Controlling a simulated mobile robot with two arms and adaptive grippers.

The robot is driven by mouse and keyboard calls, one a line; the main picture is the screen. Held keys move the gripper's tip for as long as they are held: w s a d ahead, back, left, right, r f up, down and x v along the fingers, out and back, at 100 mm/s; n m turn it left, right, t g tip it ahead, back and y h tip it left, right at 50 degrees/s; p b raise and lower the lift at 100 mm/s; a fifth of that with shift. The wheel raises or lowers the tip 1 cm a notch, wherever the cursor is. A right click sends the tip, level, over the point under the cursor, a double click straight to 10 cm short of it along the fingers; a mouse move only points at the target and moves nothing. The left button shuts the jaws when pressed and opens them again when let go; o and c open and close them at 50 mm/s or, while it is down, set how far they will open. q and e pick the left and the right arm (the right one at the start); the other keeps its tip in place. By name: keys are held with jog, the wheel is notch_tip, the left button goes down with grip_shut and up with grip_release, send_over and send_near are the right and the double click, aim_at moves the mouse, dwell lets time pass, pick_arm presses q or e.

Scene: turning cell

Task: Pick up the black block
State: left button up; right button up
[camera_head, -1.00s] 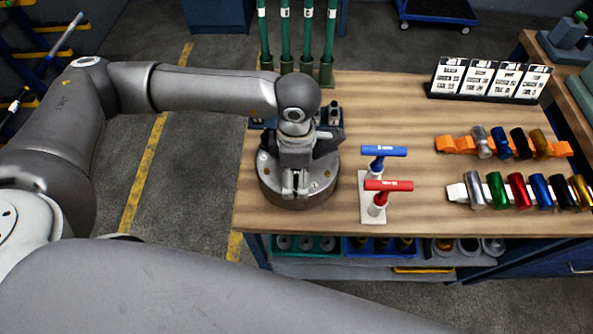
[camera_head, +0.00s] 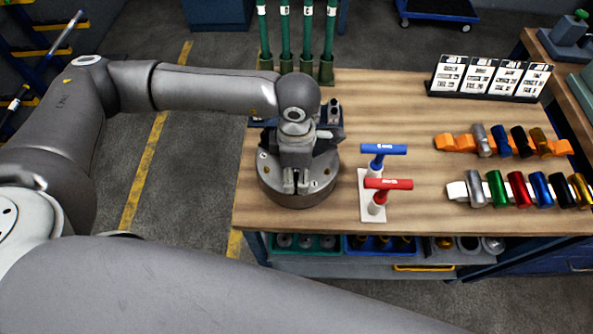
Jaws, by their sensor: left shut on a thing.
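My left gripper (camera_head: 296,182) reaches down over the round grey chuck (camera_head: 325,192) at the left part of the bench. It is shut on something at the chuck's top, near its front. The fingers hide most of what they hold, so I cannot clearly make out the black block there. Dark parts show on both sides of the gripper above the chuck, but I cannot tell what they belong to. My right gripper is not in view.
A white stand (camera_head: 372,211) with blue (camera_head: 384,149) and red (camera_head: 388,184) T-handled tools stands right of the chuck. Coloured cylinders lie on orange (camera_head: 447,143) and white (camera_head: 456,191) racks farther right. Green tubes (camera_head: 308,35) stand behind. The bench's middle (camera_head: 385,110) is clear.

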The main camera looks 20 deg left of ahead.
pick_arm(q)
jog(key=shift+r, duration=0.1)
jog(key=shift+w+r, duration=0.1)
jog(key=shift+r, duration=0.5)
jog(key=s+d+r+b, duration=0.6)
jog(key=s+d+r, duration=0.1)
jog(key=d+r, duration=0.4)
jog(key=shift+s+d+r, duration=0.15)
jog(key=shift+d+r, duration=0.2)
jog(key=shift+d, duration=0.25)
